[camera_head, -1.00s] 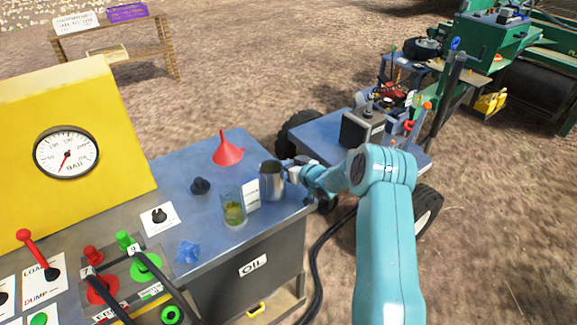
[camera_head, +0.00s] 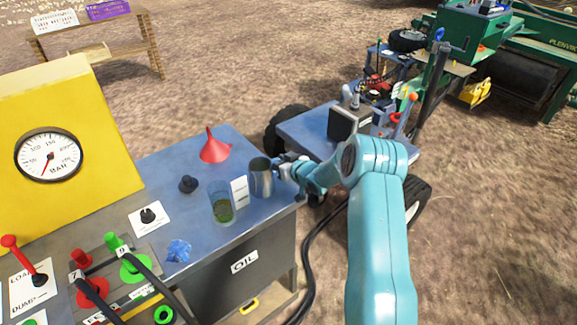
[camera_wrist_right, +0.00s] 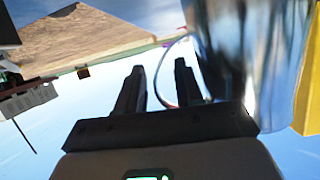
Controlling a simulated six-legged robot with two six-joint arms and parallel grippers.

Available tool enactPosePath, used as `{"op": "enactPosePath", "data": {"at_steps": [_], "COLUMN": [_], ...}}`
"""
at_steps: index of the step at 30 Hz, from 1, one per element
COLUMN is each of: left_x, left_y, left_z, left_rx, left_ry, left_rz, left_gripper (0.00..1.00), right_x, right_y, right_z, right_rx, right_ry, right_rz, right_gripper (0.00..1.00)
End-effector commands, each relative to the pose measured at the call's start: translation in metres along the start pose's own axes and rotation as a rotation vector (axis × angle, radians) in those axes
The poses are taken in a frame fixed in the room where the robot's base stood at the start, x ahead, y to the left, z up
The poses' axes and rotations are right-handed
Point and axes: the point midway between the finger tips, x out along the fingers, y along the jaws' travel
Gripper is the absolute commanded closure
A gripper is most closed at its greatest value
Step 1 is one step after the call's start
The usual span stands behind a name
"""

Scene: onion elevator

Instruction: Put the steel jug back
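The steel jug (camera_head: 262,180) stands upright at the right end of the blue bench top, beside a white card. It shows large and blurred on the right of the right wrist view (camera_wrist_right: 250,60). My right gripper (camera_head: 284,172) is at the jug's right side, by its handle. In the right wrist view the gripper's two dark fingers (camera_wrist_right: 160,88) stand apart, with a thin curved strip, seemingly the handle, showing in the gap. I see no finger clearly touching it. My left gripper is not in view.
A glass (camera_head: 221,206) with greenish liquid stands just left of the jug. A red funnel (camera_head: 214,148), a dark knob (camera_head: 188,184) and a crumpled blue cloth (camera_head: 179,251) are also on the bench (camera_head: 255,213). A blue cart (camera_head: 305,130) stands close behind my right arm.

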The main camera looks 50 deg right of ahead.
Motion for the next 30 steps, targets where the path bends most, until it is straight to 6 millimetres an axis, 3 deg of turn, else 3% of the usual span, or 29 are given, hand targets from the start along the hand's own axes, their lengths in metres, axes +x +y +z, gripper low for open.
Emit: {"op": "enactPosePath", "data": {"at_steps": [9,15,30], "left_x": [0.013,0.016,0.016], "left_y": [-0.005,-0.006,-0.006], "left_z": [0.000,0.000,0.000], "left_rx": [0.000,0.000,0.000], "left_ry": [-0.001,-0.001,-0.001], "left_rz": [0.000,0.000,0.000], "left_gripper": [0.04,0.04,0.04], "right_x": [-0.073,-0.101,-0.107], "right_y": [0.001,0.001,0.000], "right_z": [0.001,0.001,0.000], "right_rx": [0.000,0.000,0.001], "right_ry": [0.001,0.001,0.001], "right_rz": [0.003,0.001,0.000], "right_gripper": [0.64,0.64,0.64]}}
